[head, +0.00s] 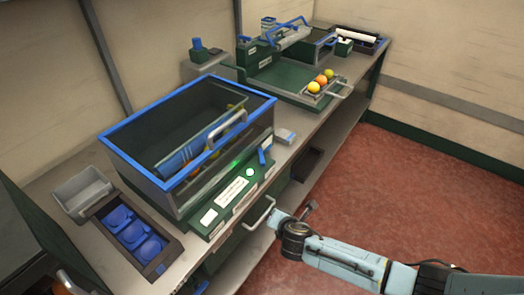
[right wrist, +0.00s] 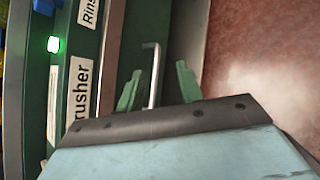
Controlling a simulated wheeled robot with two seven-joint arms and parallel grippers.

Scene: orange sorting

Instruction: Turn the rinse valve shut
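The rinse valve appears to be the small blue lever (head: 262,156) on the front of the green machine panel, tilted from vertical. In the right wrist view a blue part (right wrist: 44,5) shows at the top edge, cut off, near a label beginning "Rins". My right gripper (head: 278,218) is low in front of the bench, below and apart from the lever. Its two green fingers (right wrist: 158,88) are spread, and a pale bar handle (right wrist: 153,75) shows between them; I cannot tell whether they touch it. My left gripper is not in view.
The blue-rimmed tank (head: 120,150) stands above the panel, with a lit green button (head: 250,172). A grey bin (head: 82,190) and a dark tray with blue cups (head: 152,268) are at left. A green tray with fruit (head: 283,82) is farther back. Red floor lies right.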

